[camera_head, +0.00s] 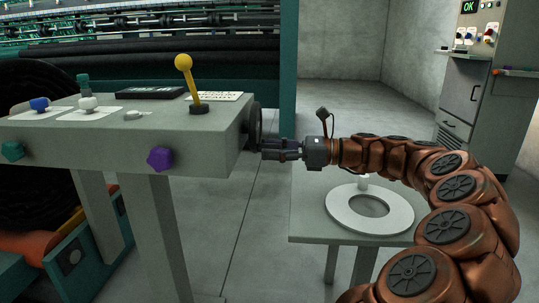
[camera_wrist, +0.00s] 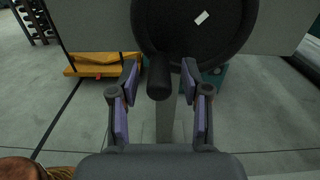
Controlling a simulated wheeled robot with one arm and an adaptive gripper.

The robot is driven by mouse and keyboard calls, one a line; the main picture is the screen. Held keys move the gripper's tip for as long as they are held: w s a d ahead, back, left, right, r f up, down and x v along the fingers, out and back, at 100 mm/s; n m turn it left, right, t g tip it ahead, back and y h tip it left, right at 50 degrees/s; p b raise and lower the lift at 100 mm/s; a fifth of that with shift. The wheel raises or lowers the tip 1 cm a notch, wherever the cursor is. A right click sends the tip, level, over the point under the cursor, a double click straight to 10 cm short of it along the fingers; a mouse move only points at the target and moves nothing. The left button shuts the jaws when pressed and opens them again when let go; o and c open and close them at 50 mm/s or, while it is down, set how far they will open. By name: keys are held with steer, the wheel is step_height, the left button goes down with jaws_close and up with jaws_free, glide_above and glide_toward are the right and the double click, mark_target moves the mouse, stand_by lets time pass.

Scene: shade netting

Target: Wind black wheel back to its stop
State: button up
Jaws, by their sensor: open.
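The black wheel (camera_head: 256,124) is mounted on the right end face of the grey console and shows edge-on in the head view. In the wrist view the wheel (camera_wrist: 190,32) fills the top middle and carries a small white mark (camera_wrist: 201,18). A black crank handle (camera_wrist: 159,78) juts from its lower part toward the wrist camera. My gripper (camera_wrist: 160,88) is open, with one finger on each side of the handle and visible gaps between. In the head view my gripper (camera_head: 270,149) is at the wheel's lower edge.
The grey console (camera_head: 215,142) carries a yellow lever (camera_head: 187,78), a blue knob (camera_head: 40,104), a white knob and a purple knob (camera_head: 160,159). A small table with a white ring (camera_head: 342,214) stands below my arm. A control cabinet (camera_head: 466,90) stands at right.

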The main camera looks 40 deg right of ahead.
steer(key=shift+w+a, duration=0.35)
steer(key=shift+a, duration=0.1)
steer(key=shift+c, duration=0.4)
jaws_close()
